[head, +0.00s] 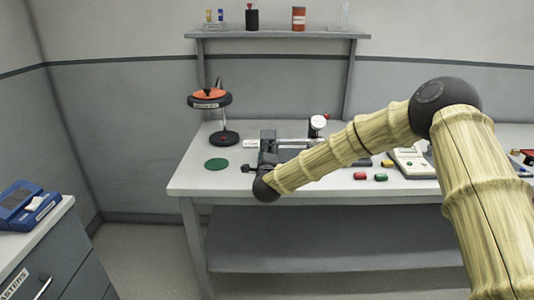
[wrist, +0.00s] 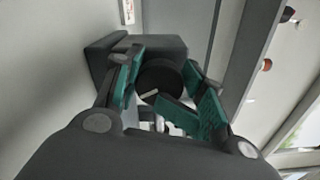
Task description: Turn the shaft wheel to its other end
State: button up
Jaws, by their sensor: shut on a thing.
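My gripper (head: 264,166) is over the left part of the grey bench, low at the bench top. In the wrist view its two teal-padded fingers (wrist: 165,98) stand on either side of a dark round piece, which I take for the shaft wheel (wrist: 160,76). The gripper is shut on it. A dark block (wrist: 115,55) stands just behind the wheel. In the head view the gripper and arm hide most of the wheel, so its turn angle cannot be told. A light grey shaft (head: 295,142) shows just right of the gripper.
A white-faced round gauge (head: 318,123) stands by the shaft. A black stand with an orange-topped disc (head: 209,97) and a flat green disc (head: 217,164) are to the left. Red and green blocks (head: 380,177) and a pale device (head: 412,162) lie right. A shelf (head: 275,35) hangs above.

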jog(key=shift+d, duration=0.1)
jog(key=o, duration=0.8)
jog(key=shift+d, duration=0.1)
jog(key=shift+c, duration=0.2)
jog(key=s, duration=1.2)
